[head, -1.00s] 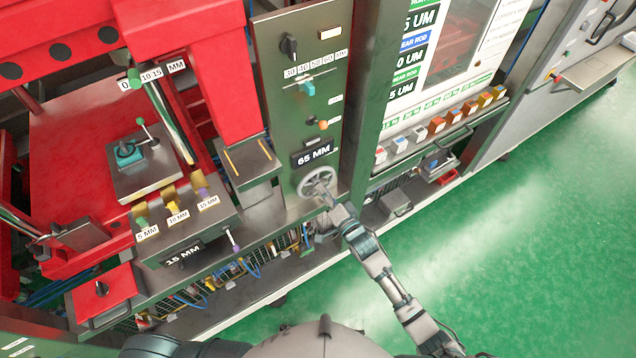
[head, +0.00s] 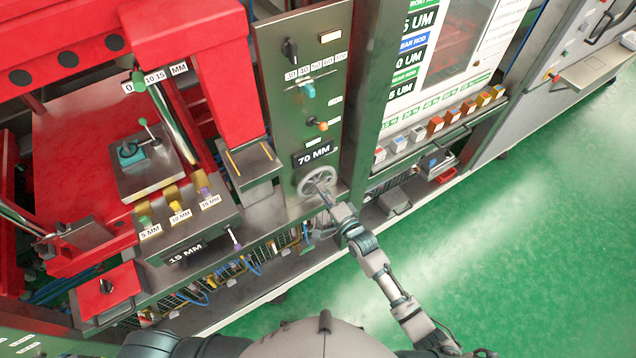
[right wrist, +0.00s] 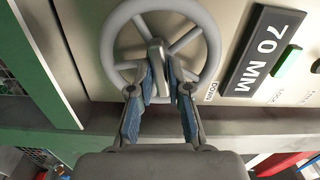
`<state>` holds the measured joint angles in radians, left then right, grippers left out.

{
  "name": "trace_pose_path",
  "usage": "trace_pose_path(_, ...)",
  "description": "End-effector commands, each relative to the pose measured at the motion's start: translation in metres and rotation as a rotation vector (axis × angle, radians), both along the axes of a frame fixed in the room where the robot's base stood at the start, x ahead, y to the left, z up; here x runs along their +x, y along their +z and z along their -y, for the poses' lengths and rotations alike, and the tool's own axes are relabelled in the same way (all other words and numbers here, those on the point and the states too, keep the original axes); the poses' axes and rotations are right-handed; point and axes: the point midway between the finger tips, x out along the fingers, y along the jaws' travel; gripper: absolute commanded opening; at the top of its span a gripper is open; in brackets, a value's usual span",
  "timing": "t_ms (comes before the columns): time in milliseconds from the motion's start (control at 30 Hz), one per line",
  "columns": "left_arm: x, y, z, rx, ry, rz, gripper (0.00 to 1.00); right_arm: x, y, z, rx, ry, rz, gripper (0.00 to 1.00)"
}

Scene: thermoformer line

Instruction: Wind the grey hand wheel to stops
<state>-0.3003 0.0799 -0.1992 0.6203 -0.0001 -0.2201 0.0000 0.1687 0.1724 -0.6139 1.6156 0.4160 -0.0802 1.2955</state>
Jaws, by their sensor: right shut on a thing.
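The grey hand wheel (head: 316,181) is a spoked ring low on the narrow control panel in the head view. It fills the upper middle of the right wrist view (right wrist: 206,32). My right gripper (head: 324,193) is at the wheel's lower part. In the right wrist view its two blue-sided fingers (right wrist: 160,85) are shut on a grey handle (right wrist: 156,56) that stands out from the wheel. The display (head: 314,159) above the wheel reads 70 MM; it also shows in the right wrist view (right wrist: 262,52). My left gripper is not in view.
The panel (head: 272,75) above the wheel carries a black knob (head: 290,50), a teal slider (head: 308,90) and an orange-tipped lever (head: 317,123). A red press (head: 85,130) stands left. A shelf with coloured blocks (head: 436,126) is right. Green floor (head: 500,250) is clear.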

Motion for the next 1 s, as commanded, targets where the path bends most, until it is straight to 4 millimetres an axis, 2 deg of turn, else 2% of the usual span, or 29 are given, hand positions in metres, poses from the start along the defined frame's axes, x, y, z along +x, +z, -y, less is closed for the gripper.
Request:
trace_pose_path(33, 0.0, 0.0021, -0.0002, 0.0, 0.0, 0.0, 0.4, -0.0018, -0.0069, 0.0003, 0.032, 0.0, -0.046, 0.0)
trace_pose_path(333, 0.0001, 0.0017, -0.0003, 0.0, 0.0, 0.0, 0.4, -0.0016, -0.0081, 0.0009, 0.071, 0.001, -0.074, 0.0)
trace_pose_path(533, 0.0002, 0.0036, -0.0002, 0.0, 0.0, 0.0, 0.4, -0.0014, -0.0075, 0.0014, 0.245, -0.002, -0.2, 0.0)
trace_pose_path(800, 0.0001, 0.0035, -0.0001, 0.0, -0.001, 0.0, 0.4, -0.0008, -0.0068, 0.0024, 0.268, -0.002, -0.214, 0.0)
trace_pose_path(933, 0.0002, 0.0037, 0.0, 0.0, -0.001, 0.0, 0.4, -0.0009, -0.0059, 0.0025, 0.386, -0.003, -0.299, 0.0)
trace_pose_path(967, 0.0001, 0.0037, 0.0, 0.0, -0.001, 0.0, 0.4, -0.0008, -0.0059, 0.0028, 0.39, -0.003, -0.302, 0.38)
trace_pose_path(1000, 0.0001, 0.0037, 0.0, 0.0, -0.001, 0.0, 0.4, -0.0007, -0.0057, 0.0029, 0.386, -0.003, -0.299, 0.48)
